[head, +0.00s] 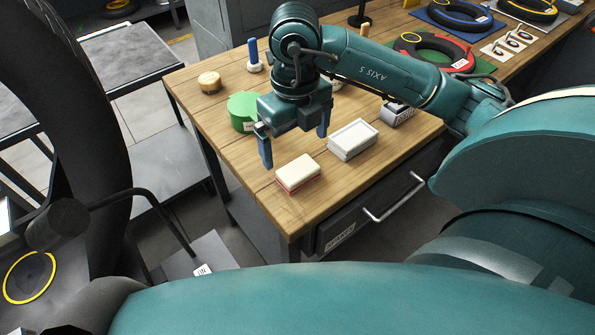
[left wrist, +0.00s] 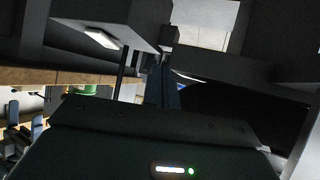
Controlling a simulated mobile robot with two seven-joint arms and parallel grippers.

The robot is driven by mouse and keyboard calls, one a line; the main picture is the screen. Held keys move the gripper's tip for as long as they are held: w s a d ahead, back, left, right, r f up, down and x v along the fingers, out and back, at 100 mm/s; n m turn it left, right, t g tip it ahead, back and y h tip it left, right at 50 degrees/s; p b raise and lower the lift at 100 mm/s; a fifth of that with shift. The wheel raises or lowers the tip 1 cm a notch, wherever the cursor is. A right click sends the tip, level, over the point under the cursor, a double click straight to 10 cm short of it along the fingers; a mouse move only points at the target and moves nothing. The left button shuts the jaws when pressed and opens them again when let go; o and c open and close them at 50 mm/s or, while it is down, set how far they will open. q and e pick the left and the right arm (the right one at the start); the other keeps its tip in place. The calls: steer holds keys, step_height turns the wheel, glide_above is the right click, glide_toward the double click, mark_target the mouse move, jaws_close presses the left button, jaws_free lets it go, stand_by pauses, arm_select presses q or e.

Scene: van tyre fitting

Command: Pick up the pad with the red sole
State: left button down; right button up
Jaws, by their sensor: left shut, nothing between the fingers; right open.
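The pad with the red sole (head: 298,172) lies on the wooden workbench near its front left corner in the head view. Its top is cream and a thin red layer shows along its bottom edge. My right gripper (head: 294,148) is open and empty, pointing down above the bench. Its blue fingers appear just behind and above the pad, apart from it. My left gripper (left wrist: 163,88) shows in the left wrist view with its dark blue fingers together and nothing between them.
A white-topped grey block (head: 352,139) lies right of the pad. A green round container (head: 242,110) stands behind the gripper, and a wooden round piece (head: 209,82) at the back left. Tyres lie at the far right. The bench's (head: 232,160) front left is clear.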

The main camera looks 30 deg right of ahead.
steer(key=f, duration=0.7)
steer(key=shift+s+d+f+p, duration=0.15)
steer(key=shift+d+f+p, duration=0.05)
steer(key=shift+f+p, duration=0.2)
steer(key=c, duration=1)
step_height(320, 180, up, 10)
steer(key=shift+r, duration=0.1)
steer(key=shift+c, duration=0.2)
steer(key=shift+o, duration=1.4)
steer(key=shift+c, duration=1.2)
